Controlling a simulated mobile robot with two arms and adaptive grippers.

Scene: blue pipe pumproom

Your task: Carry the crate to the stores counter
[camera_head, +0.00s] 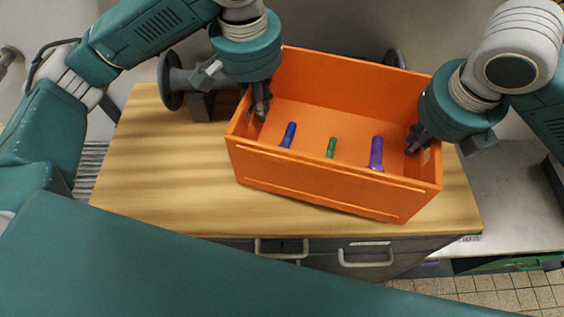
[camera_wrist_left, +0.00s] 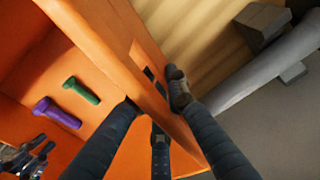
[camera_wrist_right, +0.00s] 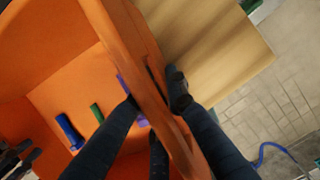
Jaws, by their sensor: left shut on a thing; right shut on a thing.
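The orange crate (camera_head: 320,190) is over the wooden top; I cannot tell whether it rests on it or hangs just above. Inside lie a blue bolt-like piece (camera_head: 289,134), a green one (camera_head: 331,147) and a purple one (camera_head: 376,153). My left gripper (camera_head: 260,105) is shut on the crate's left end wall, with fingers on both sides of it in the left wrist view (camera_wrist_left: 160,105). My right gripper (camera_head: 416,142) is shut on the right end wall, which also shows in the right wrist view (camera_wrist_right: 155,105). The fingers hide parts of both walls.
The wooden top (camera_head: 150,170) belongs to a drawer unit with pale handles (camera_head: 365,258). It has free room left of the crate. A grey pipe with flanges (camera_head: 185,80) runs behind. A grey surface (camera_head: 515,200) lies to the right, with tiled floor (camera_head: 525,295) at the lower right.

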